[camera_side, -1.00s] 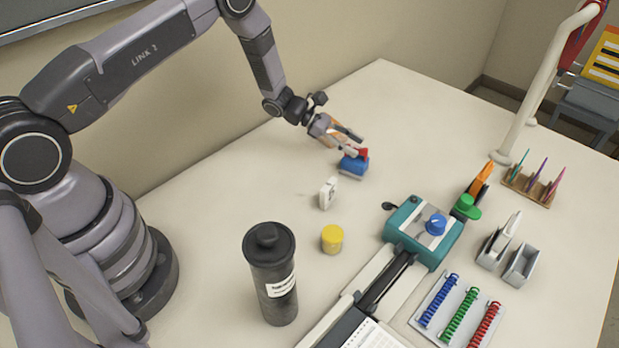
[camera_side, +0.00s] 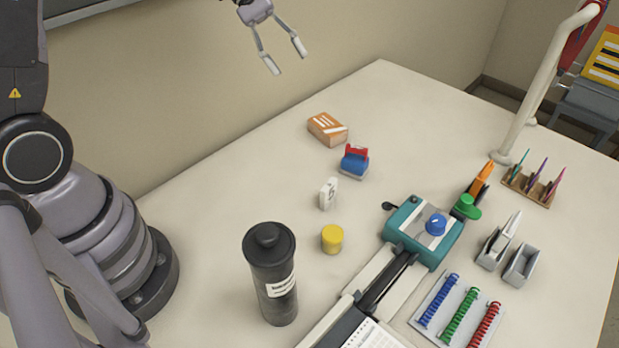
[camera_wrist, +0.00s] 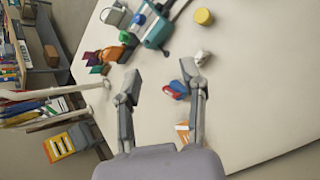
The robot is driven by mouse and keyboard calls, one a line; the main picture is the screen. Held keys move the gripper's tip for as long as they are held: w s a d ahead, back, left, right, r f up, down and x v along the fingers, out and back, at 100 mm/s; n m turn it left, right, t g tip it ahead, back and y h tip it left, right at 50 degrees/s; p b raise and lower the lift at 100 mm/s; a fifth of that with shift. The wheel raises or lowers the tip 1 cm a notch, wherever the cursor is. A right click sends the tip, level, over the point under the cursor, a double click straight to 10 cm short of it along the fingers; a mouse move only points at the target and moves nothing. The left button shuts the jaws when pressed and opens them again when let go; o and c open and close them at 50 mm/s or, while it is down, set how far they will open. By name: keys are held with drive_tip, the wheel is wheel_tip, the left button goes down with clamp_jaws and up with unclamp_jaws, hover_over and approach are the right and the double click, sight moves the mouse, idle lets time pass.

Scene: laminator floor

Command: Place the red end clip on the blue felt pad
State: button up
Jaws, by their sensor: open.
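My gripper (camera_side: 285,58) is open and empty, high above the table at the back. Its spread fingers (camera_wrist: 162,84) also show in the wrist view.
An orange box (camera_side: 327,129) lies behind the pad. A white block (camera_side: 328,194), yellow cylinder (camera_side: 332,238) and dark canister (camera_side: 270,272) stand nearer the front. A teal laminator unit (camera_side: 418,233) stands at right. Free table lies around the pad.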

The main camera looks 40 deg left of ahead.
drive_tip(key=s+a+r+m+t+y, duration=0.1)
drive_tip(key=s+a+r+m+y, duration=0.1)
drive_tip(key=s, duration=0.5)
drive_tip(key=s+a+r+m+t+y, duration=0.2)
drive_tip(key=s+a+r+m+y, duration=0.1)
drive_tip(key=s, duration=0.4)
drive_tip(key=s+a+r+m+t+y, duration=0.2)
drive_tip(key=s+r+m+y, duration=0.1)
drive_tip(key=s, duration=0.5)
drive_tip(key=r+m, duration=0.1)
drive_tip(key=m, duration=0.1)
drive_tip(key=shift+a+r+m+y, duration=0.25)
drive_tip(key=shift+a+m+y, duration=0.05)
drive_tip(key=shift+a+y, duration=0.1)
